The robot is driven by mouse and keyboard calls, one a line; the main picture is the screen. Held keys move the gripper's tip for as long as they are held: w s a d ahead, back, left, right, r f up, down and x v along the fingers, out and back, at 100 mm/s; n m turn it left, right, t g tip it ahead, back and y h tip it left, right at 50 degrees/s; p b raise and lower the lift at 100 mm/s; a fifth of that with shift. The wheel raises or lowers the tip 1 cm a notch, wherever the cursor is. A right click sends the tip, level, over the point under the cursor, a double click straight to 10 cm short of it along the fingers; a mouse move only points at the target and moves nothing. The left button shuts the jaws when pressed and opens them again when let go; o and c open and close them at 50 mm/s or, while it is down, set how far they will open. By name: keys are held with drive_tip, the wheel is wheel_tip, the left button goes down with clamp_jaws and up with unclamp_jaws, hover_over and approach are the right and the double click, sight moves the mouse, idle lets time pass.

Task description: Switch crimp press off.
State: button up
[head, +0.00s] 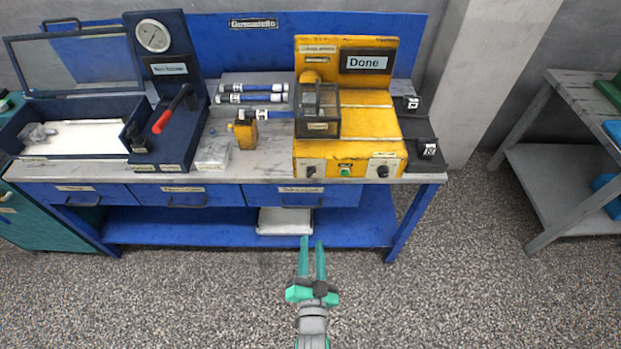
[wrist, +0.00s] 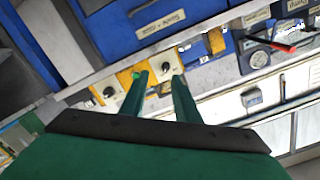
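The yellow crimp press (head: 350,125) stands on the right part of the blue workbench. Its display (head: 366,62) reads "Done". Its front panel has a dark knob at the left (head: 310,171), a green button (head: 345,171) in the middle and another dark knob (head: 383,171) at the right. The small labels are unreadable. My gripper (head: 312,241) is in front of the bench, below the press panel in the picture. Its two green fingers are apart with nothing between them. In the wrist view the fingers (wrist: 160,80) overlap part of the yellow panel (wrist: 125,77) and its knobs.
A clear guard box (head: 318,112) sits on the press. Black blocks (head: 428,150) stand at its right. Blue-and-white cylinders (head: 252,92), a small yellow device (head: 245,131) and a gauge stand with a red lever (head: 165,120) are to the left. Open floor lies in front.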

sight(311, 176)
drive_tip(key=w+r+m, duration=0.1)
drive_tip(key=w, duration=0.6)
drive_tip(key=w+r, duration=0.1)
drive_tip(key=w, duration=0.6)
drive_tip(key=w+r+m, duration=0.1)
drive_tip(key=w, duration=0.6)
drive_tip(key=shift+w+a+r+m+t, duration=0.15)
drive_tip(key=shift+w+m+t, duration=0.1)
drive_tip(key=shift+m+t, duration=0.05)
drive_tip(key=shift+w, duration=0.1)
clamp_jaws()
